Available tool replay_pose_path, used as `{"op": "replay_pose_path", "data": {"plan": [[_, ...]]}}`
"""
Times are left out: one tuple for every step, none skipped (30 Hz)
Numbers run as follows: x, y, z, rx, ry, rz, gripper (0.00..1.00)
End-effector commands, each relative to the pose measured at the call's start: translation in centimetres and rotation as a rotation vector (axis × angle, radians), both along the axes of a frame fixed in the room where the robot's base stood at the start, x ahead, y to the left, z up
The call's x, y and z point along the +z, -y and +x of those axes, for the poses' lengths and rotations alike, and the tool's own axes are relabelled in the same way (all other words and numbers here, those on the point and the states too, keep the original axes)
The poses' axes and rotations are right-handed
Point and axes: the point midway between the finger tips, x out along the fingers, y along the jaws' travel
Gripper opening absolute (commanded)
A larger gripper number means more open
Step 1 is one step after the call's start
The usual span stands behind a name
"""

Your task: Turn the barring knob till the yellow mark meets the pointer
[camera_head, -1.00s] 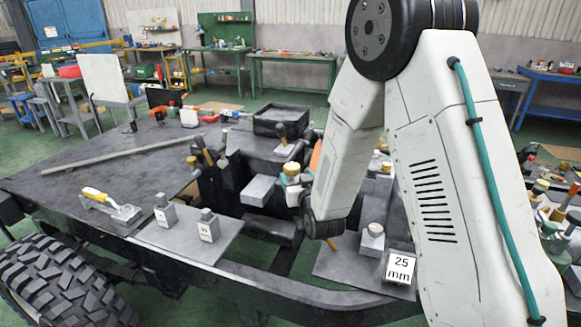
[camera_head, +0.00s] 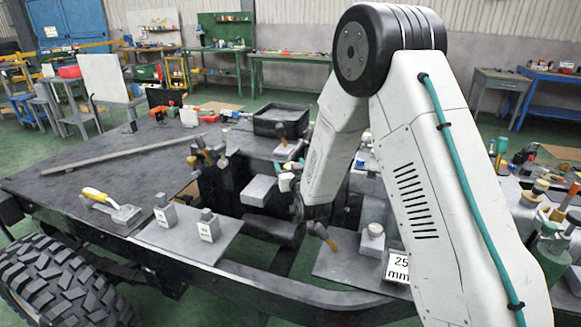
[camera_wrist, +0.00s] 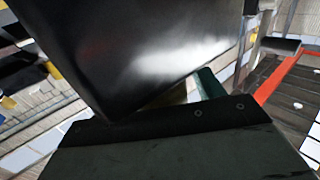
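I cannot make out the barring knob, its yellow mark or the pointer in either view. In the head view, the lower end of my arm reaches down to the dark machinery block (camera_head: 222,190) in the middle of the chassis frame (camera_head: 270,285). My gripper is hidden there behind the arm. In the wrist view, a dark plate with small screws, probably part of my gripper (camera_wrist: 165,145), fills the bottom. A large glossy black surface stands just above it. A small brownish patch and a green part show between them. No gap between fingers can be read.
Left of the machinery, a grey plate (camera_head: 165,243) bears two labelled grey blocks. A yellow-handled trowel (camera_head: 112,208) and a long bar (camera_head: 120,154) lie on the dark deck. A block marked 25 mm (camera_head: 397,268) is beside my arm. Bottles and tools crowd the right.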

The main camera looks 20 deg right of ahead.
Motion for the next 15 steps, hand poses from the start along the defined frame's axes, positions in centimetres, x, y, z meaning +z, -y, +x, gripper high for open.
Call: {"op": "replay_pose_path", "data": {"plan": [[0.00, 0.00, -0.01, 0.000, 0.000, 0.000, 0.54], [0.01, 0.01, -0.01, 0.000, 0.000, 0.000, 0.45], [0.01, 0.01, -0.01, 0.000, 0.000, 0.000, 0.34], [0.01, 0.00, -0.02, 0.000, 0.000, 0.000, 0.26], [0.01, 0.00, -0.02, 0.000, 0.000, 0.000, 0.23], [0.01, 0.00, -0.02, 0.000, 0.000, 0.000, 0.23], [0.00, 0.01, -0.02, 0.000, 0.000, 0.000, 0.23], [0.01, 0.01, -0.02, 0.000, 0.000, 0.000, 0.23], [0.01, 0.01, -0.02, 0.001, 0.000, 0.000, 0.23], [0.01, 0.02, -0.02, 0.003, 0.000, 0.000, 0.23], [0.01, 0.02, -0.02, 0.006, 0.000, 0.000, 0.23], [0.01, 0.04, -0.02, 0.010, 0.000, 0.001, 0.23], [0.00, 0.06, -0.03, 0.015, 0.000, 0.001, 0.23], [0.00, 0.06, -0.03, 0.022, 0.000, 0.001, 0.23], [0.01, 0.08, -0.03, 0.034, 0.000, 0.000, 0.23]]}}
